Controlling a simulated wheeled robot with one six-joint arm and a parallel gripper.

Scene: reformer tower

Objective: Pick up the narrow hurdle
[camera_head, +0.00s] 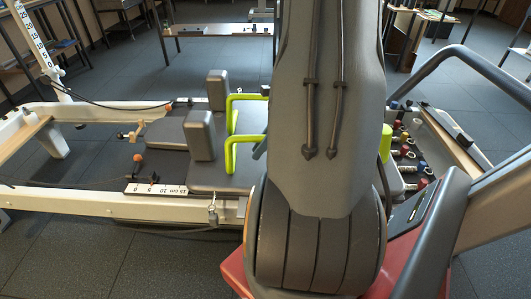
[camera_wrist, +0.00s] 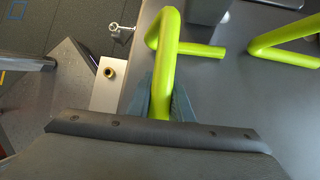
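Two bright yellow-green tube hurdles stand on the dark grey carriage (camera_head: 222,180). The nearer hurdle (camera_head: 231,155) is partly hidden behind my arm in the head view; in the wrist view its bar (camera_wrist: 168,50) runs down between my fingers. The farther hurdle (camera_head: 230,112) also shows at the right of the wrist view (camera_wrist: 280,42). I cannot tell from their visible parts which is narrower. My gripper (camera_wrist: 163,100) has one blue-grey finger on each side of the nearer hurdle's bar, very close to it. Whether the fingers press on it is unclear.
Two grey upright blocks (camera_head: 200,135) (camera_head: 217,90) stand left of the hurdles. A pale rail with a scale (camera_head: 155,189) runs along the near side. Springs with coloured ends (camera_head: 408,153) and a curved grey bar (camera_head: 455,55) are at the right.

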